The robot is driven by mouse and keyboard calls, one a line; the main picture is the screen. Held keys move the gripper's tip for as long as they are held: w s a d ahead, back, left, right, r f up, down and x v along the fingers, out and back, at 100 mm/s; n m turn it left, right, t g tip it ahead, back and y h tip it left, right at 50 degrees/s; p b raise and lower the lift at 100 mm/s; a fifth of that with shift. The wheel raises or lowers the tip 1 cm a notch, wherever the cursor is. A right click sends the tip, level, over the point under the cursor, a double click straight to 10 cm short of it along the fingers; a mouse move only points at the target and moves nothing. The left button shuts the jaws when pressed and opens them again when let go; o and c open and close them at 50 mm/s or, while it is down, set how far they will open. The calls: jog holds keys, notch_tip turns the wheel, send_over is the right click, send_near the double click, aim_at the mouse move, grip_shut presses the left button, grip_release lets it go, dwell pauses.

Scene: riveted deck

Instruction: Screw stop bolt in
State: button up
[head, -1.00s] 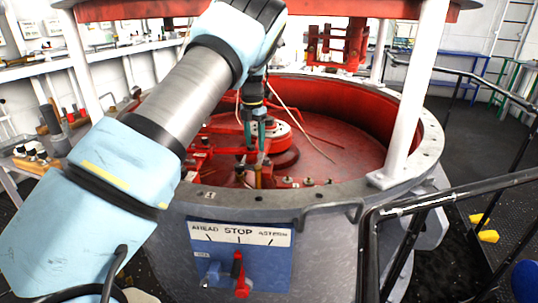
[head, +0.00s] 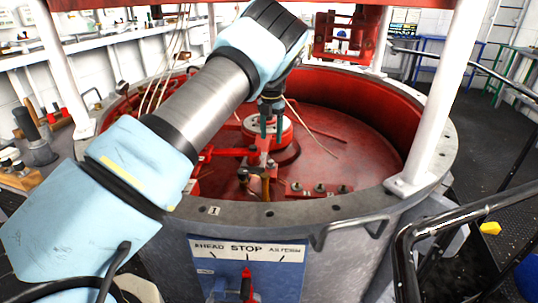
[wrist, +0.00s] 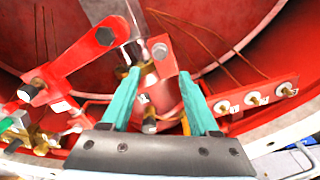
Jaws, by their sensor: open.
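My gripper (head: 271,126) hangs open over the red-floored drum (head: 385,190) in the head view. In the wrist view its two teal fingers (wrist: 160,76) stand apart with nothing clamped between them. Beyond the fingertips is a red bracket (wrist: 168,64) with a hex bolt head (wrist: 159,50). A dark knurled bolt (wrist: 149,124) shows lower between the fingers, apart from them. Several bolts stand on a red plate (head: 319,190) near the drum's front rim; they also show at right in the wrist view (wrist: 256,98). I cannot tell for sure which is the stop bolt.
A red lever (wrist: 78,66) reaches in from the left in the wrist view. White posts (head: 437,100) rise from the rim. A black handrail (head: 470,212) stands at right. A blue AHEAD-STOP-ASTERN panel (head: 247,262) is on the drum's front.

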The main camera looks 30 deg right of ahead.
aim_at(271, 161)
notch_tip(271, 161, down, 10)
jog(key=p, duration=0.2)
jog(key=shift+r+p, duration=0.2)
jog(key=shift+p, duration=0.15)
grip_shut()
dwell(0.4)
